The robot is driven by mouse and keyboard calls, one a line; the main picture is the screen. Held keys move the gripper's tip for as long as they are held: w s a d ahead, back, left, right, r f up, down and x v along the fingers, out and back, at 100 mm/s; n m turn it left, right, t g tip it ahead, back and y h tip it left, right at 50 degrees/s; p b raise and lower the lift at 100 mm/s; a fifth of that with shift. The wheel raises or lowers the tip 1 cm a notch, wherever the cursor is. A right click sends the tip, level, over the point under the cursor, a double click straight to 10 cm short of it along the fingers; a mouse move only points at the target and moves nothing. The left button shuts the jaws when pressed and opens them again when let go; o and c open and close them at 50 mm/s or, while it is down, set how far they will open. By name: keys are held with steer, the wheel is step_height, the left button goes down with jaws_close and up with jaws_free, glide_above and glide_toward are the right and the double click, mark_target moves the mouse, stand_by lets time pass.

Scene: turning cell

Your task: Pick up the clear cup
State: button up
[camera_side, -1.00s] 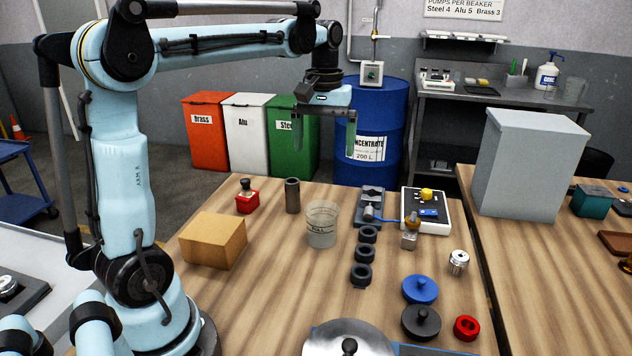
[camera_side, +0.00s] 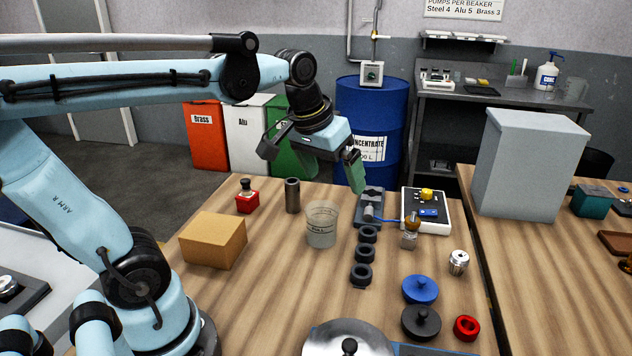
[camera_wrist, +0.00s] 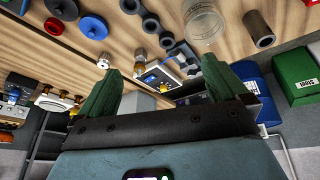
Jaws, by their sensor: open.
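The clear cup (camera_side: 321,226) stands upright on the wooden bench in the side view, right of the cardboard box. It also shows in the wrist view (camera_wrist: 204,24), partly cut by the top edge. My gripper (camera_side: 331,176) is open and empty, with green fingers spread apart. It is in the air above and behind the cup, not touching it. In the wrist view my gripper (camera_wrist: 160,82) has its fingers at left and right, with the cup beyond them.
A dark cylinder (camera_side: 292,195) and a red block (camera_side: 247,198) stand left of the cup. The cardboard box (camera_side: 213,240) is nearer. Black rings (camera_side: 364,252), a grey vise-like fixture (camera_side: 369,205) and a control box (camera_side: 426,211) are to the right. Bench in front of the cup is clear.

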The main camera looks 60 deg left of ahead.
steer(key=s+d+f+m+t, duration=0.2)
steer(key=s+d+f+m, duration=0.1)
steer(key=f, duration=0.3)
steer(key=shift+s+d+f+t+h, duration=0.35)
steer(key=shift+s+d, duration=0.2)
steer(key=shift+d, duration=0.2)
steer(key=shift+r, duration=0.15)
steer(key=w+a+r+m+h, duration=0.1)
steer(key=w+a+m+h, duration=0.1)
steer(key=a+m+h, duration=0.6)
steer(key=w+a+r+m+h, duration=0.1)
steer(key=w+a+m+h, duration=0.15)
steer(key=a, duration=0.85)
steer(key=m, duration=0.1)
glide_toward(336, 223)
steer(key=shift+w+a+f+x, duration=0.1)
steer(key=shift+x, duration=0.95)
steer(key=shift+w+a+f+x, duration=0.1)
steer(key=shift+a+x, duration=0.05)
steer(key=shift+x, duration=0.9)
steer(key=shift+w+a+f+x, duration=0.1)
steer(key=shift+x, duration=0.95)
steer(key=shift+s, duration=0.1)
